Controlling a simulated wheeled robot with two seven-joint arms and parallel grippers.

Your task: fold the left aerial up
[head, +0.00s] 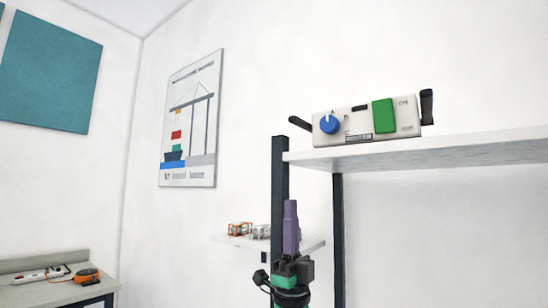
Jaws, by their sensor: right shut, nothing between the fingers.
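A cream control box (352,121) with a blue knob (330,124) and a green block (383,116) stands on the high white shelf. Its left aerial (300,123), short and black, sticks out to the left from the box's left end, tilted well away from upright. The right aerial (427,107) stands nearly upright at the other end. My right gripper (290,204) points up with its purple fingers shut and empty. In the picture it is below the left aerial and apart from it, in front of the dark post. My left gripper is not in view.
The high white shelf (450,150) has dark posts (280,170). A small lower shelf (310,243) behind my gripper holds orange and grey items (240,229). A bench (50,292) at lower left carries a power strip and an orange tool. The space left of the box is clear.

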